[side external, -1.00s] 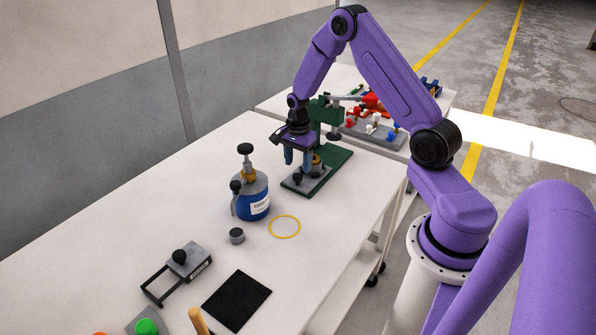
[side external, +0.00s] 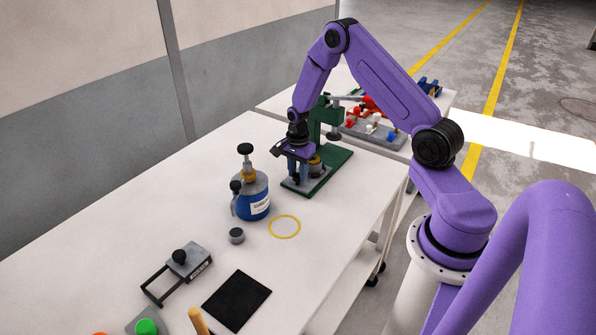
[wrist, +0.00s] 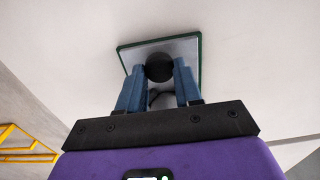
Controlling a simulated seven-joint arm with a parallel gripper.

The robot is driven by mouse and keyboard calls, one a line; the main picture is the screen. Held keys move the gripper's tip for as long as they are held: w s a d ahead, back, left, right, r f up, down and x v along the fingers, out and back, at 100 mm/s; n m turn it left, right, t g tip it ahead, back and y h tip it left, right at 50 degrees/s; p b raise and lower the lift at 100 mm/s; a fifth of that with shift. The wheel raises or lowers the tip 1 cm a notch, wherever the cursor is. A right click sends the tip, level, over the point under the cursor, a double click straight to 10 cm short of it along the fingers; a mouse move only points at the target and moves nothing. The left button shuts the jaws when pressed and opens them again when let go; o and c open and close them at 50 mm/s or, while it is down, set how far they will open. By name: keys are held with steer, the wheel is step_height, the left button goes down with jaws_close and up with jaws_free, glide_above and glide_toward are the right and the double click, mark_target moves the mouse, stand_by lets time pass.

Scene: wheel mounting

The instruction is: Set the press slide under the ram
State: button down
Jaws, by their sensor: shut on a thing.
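The press is a green frame (side external: 327,117) on a flat green base (side external: 338,160) at the far end of the table. The press slide, a grey plate (side external: 318,184), lies at the front of that base, with a brass-coloured part (side external: 316,164) at its back. My gripper (side external: 299,178) is lowered over the slide. In the wrist view my gripper (wrist: 159,88) has its two blue fingers shut on the slide's black knob (wrist: 160,68), above the grey plate (wrist: 188,50) with its green border. The ram is mostly hidden behind my wrist.
A blue gas canister (side external: 255,203) stands left of the press. A yellow ring (side external: 285,227), a small grey cylinder (side external: 236,236), a black mat (side external: 237,300) and a grey knobbed fixture (side external: 188,260) lie nearer. A second table behind holds coloured parts (side external: 372,130).

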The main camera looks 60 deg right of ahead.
steer(key=d, duration=1.4)
steer(key=shift+d, duration=0.35)
steer(key=c, duration=0.8)
jaws_free()
steer(key=shift+o, duration=0.2)
steer(key=shift+a, duration=0.1)
steer(key=shift+r, duration=0.15)
steer(key=shift+r, duration=0.3)
step_height(320, 180, up, 17)
steer(key=shift+f, duration=0.2)
